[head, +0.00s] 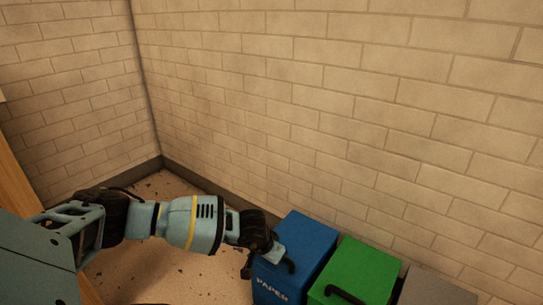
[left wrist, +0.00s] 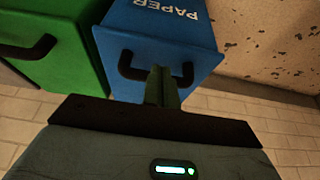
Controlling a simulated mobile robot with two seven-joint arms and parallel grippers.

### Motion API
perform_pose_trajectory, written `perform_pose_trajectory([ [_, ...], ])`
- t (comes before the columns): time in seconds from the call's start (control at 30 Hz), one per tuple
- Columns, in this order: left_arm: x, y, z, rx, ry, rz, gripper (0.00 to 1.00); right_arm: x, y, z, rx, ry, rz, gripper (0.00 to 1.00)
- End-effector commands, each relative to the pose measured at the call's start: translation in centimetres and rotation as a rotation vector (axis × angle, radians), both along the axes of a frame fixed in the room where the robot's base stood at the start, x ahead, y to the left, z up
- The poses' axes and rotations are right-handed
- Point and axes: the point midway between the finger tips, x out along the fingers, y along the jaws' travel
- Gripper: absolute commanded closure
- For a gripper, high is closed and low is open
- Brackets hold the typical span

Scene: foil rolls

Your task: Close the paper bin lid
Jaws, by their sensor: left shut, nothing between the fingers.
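The blue paper bin (head: 310,236) stands against the wall at the lower middle of the head view, with white PAPER lettering on its front. Its lid looks flat down on the bin, with no gap that I can see. A black handle (head: 289,266) sits on the lid, and it also shows in the left wrist view (left wrist: 126,66). My left gripper (head: 279,253) is shut and empty, right at the handle. In the left wrist view its fingertips (left wrist: 162,74) overlap the handle's bar; I cannot tell whether they touch it. My right gripper is out of view.
A green bin (head: 357,268) with a black handle stands close to the right of the blue bin, and a grey bin (head: 435,287) stands beyond it. The brick wall (head: 340,120) is behind them. Speckled floor (head: 180,187) is open to the left.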

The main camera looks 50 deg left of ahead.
Motion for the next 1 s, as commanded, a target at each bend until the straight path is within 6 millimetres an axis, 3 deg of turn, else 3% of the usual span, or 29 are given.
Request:
perform_pose_trajectory([
  [0.03, -0.2, 0.1, 1.4, 0.001, -0.004, 0.003, 1.00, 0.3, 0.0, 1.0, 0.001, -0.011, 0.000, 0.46],
  [0.13, -0.7, 0.4, 3.0, 0.001, -0.005, 0.008, 1.00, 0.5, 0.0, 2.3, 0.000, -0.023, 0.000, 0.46],
  [0.4, -6.4, -1.1, 2.8, 0.001, 0.002, 0.005, 1.00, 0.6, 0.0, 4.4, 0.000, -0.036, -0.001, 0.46],
  [0.6, -9.2, -1.8, 2.8, 0.001, 0.001, 0.007, 1.00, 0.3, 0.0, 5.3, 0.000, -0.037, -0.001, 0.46],
  [1.0, -10.3, -2.2, 2.7, 0.000, 0.000, 0.008, 1.00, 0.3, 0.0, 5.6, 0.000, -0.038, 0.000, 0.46],
])
